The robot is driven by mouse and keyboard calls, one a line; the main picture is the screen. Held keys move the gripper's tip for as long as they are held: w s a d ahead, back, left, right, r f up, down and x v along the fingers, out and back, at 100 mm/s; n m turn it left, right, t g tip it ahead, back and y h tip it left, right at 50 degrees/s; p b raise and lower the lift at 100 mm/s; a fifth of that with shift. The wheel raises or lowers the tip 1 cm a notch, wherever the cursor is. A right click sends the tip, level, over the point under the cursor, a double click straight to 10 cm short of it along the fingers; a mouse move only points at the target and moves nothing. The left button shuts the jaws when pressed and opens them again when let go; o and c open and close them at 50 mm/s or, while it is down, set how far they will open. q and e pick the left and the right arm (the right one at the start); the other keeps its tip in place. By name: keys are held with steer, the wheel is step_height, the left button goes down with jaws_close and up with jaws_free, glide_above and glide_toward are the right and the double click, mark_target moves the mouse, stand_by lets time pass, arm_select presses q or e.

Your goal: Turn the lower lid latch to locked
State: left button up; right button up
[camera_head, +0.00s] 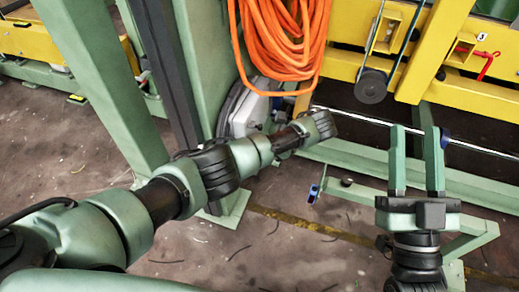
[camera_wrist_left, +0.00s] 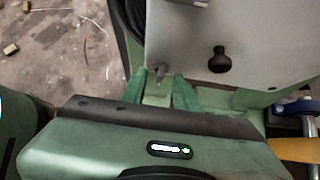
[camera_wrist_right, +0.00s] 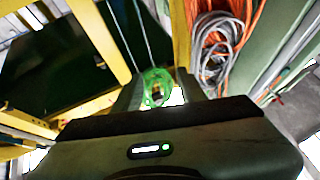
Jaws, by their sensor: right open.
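In the left wrist view, a grey lid panel (camera_wrist_left: 265,30) carries a small grey latch pin (camera_wrist_left: 161,70) near its lower edge and a black knob (camera_wrist_left: 218,60) to the right. I cannot read whether the latch is locked. My left gripper (camera_wrist_left: 160,80) is open, its fingertips on either side of the grey pin with gaps visible; contact cannot be told. In the head view my left arm hides part of the grey box (camera_head: 246,108), and the left fingers do not show. My right gripper (camera_head: 414,140) is open and empty, pointing toward the yellow frame.
An orange cable coil (camera_head: 280,40) hangs above the grey box. A yellow frame (camera_head: 440,90) with a red hook (camera_head: 487,62) and green beams stand at the right. A green post (camera_head: 105,90) stands left of the box. Bare floor (camera_head: 290,255) lies between my arms.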

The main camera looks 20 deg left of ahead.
arm_select(q)
jaws_close()
